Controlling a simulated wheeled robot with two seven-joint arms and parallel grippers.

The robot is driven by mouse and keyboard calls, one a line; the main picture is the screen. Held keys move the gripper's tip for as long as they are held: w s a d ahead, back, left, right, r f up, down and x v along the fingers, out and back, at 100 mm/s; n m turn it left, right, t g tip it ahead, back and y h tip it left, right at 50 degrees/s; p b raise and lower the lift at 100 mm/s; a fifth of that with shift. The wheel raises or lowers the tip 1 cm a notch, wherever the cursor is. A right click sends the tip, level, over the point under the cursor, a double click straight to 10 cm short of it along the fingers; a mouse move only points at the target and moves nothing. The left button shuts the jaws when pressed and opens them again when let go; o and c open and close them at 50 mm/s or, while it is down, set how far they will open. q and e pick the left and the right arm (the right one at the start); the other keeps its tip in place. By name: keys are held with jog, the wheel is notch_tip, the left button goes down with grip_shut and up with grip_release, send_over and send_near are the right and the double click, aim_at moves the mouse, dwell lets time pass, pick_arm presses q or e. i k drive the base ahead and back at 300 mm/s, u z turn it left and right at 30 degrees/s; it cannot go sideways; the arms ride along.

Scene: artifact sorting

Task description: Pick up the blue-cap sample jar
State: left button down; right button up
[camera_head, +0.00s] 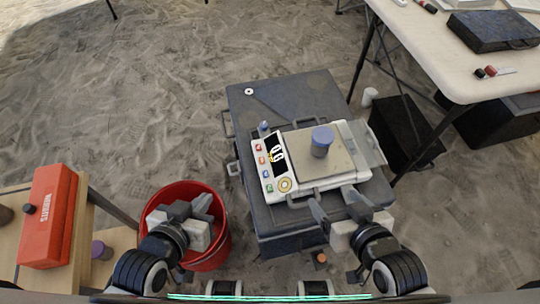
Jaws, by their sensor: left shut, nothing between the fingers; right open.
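A sample jar with a blue cap (321,141) stands upright on the pan of a white scale (300,196). The scale rests on a dark grey case (270,92). My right gripper (335,205) is open and empty at the near edge of the scale, below the jar in the picture and apart from it. My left gripper (205,199) is shut and empty over the red bucket (222,246), left of the case. A small blue-topped item (263,126) stands at the scale's upper left corner.
A light table (440,50) carrying a dark blue case (495,30) stands at the upper right. A black crate (405,130) is beneath it. Sandy ground is open at upper left.

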aim_at(317, 151)
jog(key=z, duration=0.3)
jog(key=k, duration=0.25)
jog(key=u, duration=2.75)
jog(key=k, duration=1.05)
jog(key=z, duration=1)
jog(key=i, duration=0.5)
